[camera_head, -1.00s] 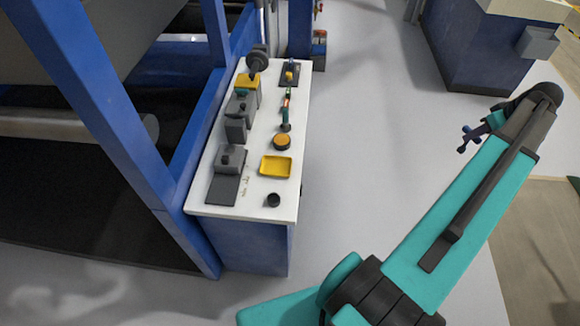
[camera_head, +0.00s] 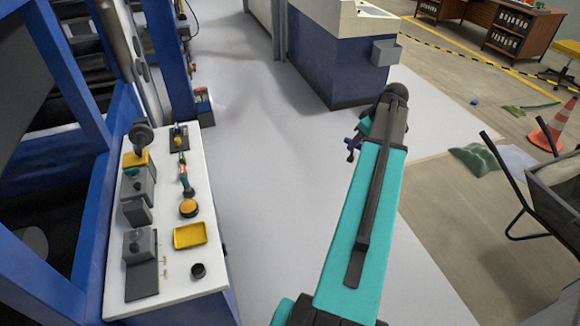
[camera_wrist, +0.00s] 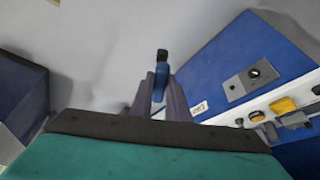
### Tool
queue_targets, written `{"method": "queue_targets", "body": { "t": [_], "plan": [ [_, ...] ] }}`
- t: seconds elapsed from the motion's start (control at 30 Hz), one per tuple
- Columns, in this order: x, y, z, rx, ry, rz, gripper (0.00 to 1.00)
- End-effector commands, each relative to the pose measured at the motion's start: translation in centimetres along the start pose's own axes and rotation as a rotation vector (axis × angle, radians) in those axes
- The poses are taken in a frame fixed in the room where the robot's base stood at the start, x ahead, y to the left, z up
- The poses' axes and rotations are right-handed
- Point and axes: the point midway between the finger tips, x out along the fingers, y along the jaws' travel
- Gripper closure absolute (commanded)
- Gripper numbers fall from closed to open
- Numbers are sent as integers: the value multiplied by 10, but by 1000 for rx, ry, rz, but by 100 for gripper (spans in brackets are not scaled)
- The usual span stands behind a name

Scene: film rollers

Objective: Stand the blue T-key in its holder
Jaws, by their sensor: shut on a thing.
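The blue T-key (camera_wrist: 161,82) is between the two fingers of my gripper (camera_wrist: 160,88) in the wrist view. Its dark end points up in that picture, and its lower part is hidden between the fingers. In the head view my gripper (camera_head: 354,146) is small, out over the open floor to the right of the white-topped bench, clear of everything. I cannot tell for sure which fitting is the key's holder. A small black round cup (camera_head: 198,270) stands at the bench's near end.
The white bench top (camera_head: 213,272) carries a yellow tray (camera_head: 190,235), an orange-topped round piece (camera_head: 189,208), a screwdriver-like tool and grey blocks (camera_head: 139,245). A blue cabinet (camera_head: 335,62) stands at the back. A wheelbarrow (camera_head: 560,185) and cone are at the right. The grey floor between is clear.

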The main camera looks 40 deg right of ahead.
Motion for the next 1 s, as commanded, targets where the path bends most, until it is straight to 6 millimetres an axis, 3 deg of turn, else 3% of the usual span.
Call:
{"method": "queue_targets", "body": {
  "t": [0.37,0.7,1.0],
  "plan": [
    [20,-68,-80,-6,1,-1,100],
    [34,-146,-150,0,2,2,100],
    [43,-219,-198,9,1,6,100]
  ]
}}
